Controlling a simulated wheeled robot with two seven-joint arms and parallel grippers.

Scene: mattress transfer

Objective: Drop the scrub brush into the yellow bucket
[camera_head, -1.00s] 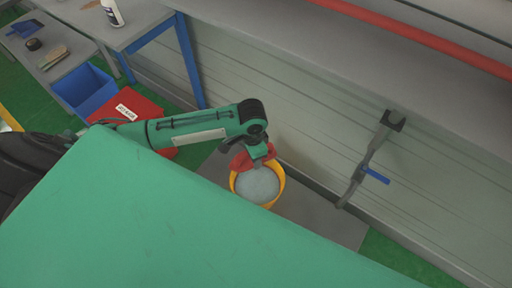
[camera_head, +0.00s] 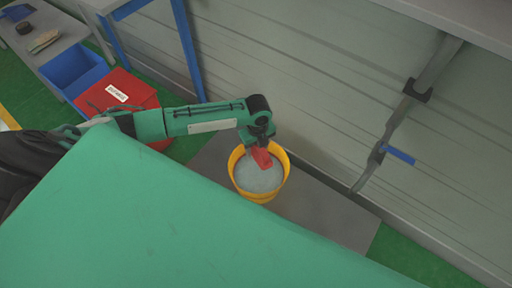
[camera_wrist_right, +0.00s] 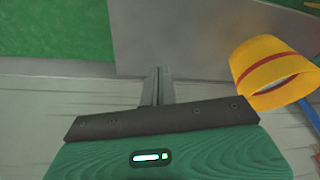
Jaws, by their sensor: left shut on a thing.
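The yellow bucket (camera_head: 261,197) stands upright on a grey mat, with a grey, water-like surface inside. My left gripper (camera_head: 261,146) is over the bucket's far rim, pointing down. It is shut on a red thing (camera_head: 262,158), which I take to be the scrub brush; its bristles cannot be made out. The red thing hangs over the bucket's opening. The bucket also shows at the right of the right wrist view (camera_wrist_right: 272,68). My right gripper (camera_wrist_right: 158,72) appears there with its grey fingers close together and nothing seen between them. It is apart from the bucket.
A red box with a white label (camera_head: 122,90) and a blue bin (camera_head: 72,70) stand on the left. A grey shelf (camera_head: 62,38) holds small items. A wall clamp with a blue handle (camera_head: 400,155) is at the right. Grey mat (camera_head: 330,215) lies bare beside the bucket.

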